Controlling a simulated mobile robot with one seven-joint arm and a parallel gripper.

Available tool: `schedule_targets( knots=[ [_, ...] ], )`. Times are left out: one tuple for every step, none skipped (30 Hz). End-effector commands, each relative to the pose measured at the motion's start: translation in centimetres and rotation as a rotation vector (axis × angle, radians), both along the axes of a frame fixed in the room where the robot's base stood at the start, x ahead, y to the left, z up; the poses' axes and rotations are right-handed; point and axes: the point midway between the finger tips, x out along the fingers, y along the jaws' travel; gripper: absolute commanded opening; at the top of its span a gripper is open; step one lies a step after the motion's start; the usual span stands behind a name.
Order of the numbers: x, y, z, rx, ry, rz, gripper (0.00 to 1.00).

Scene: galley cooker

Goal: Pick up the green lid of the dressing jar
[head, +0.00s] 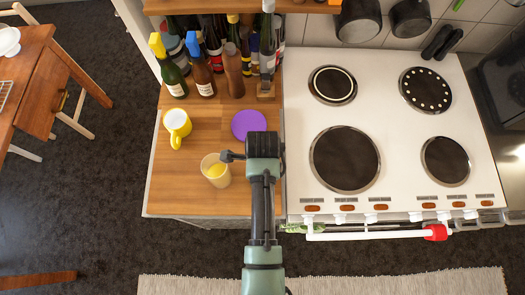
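An open glass jar (216,171) with yellow contents stands on the wooden counter near its front edge. A flat purple disc (248,124) lies on the counter behind and right of it; I cannot tell if it is a lid. I see no green lid on the jar or on the counter. My gripper (229,156) reaches left over the counter, with its dark tip beside or above the jar's right rim. I cannot tell whether it touches the jar, or whether the fingers are open. My wrist and arm hide the counter below them.
A yellow mug (177,127) stands behind and left of the jar. Several bottles (205,78) crowd the back of the counter. The white cooker (400,130) with bare hotplates adjoins on the right, with a red-ended rail (385,235) in front. A wooden table (25,62) stands far left.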

Motion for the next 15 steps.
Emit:
schedule_targets(
  knots=[
    [-0.01, 0.00, -0.17, 0.000, 0.001, 0.000, 0.86],
    [0.01, 0.00, -0.23, 0.000, 0.000, 0.000, 0.86],
    [0.03, 0.00, -0.27, 0.001, -0.001, 0.000, 0.86],
    [0.03, 0.00, -0.27, 0.001, -0.001, 0.000, 0.86],
    [0.04, 0.00, -0.27, 0.001, -0.001, 0.000, 0.86],
    [0.04, 0.00, -0.26, 0.001, -0.001, 0.000, 0.86],
    [0.04, 0.00, -0.26, 0.001, -0.001, 0.000, 0.86],
    [0.03, -0.01, -0.25, 0.001, -0.001, 0.000, 0.86],
    [0.03, -0.01, -0.25, 0.001, -0.001, 0.000, 0.79],
    [0.03, -0.01, -0.25, 0.001, -0.001, 0.000, 0.74],
    [0.03, -0.01, -0.24, 0.001, -0.001, 0.000, 0.68],
    [0.03, -0.01, -0.24, 0.001, -0.001, 0.000, 0.61],
    [0.03, -0.01, -0.24, 0.001, -0.001, 0.000, 0.56],
    [0.03, -0.01, -0.24, 0.001, -0.001, 0.000, 0.50],
    [0.02, -0.01, -0.24, 0.000, -0.001, -0.001, 0.43]
  ],
)
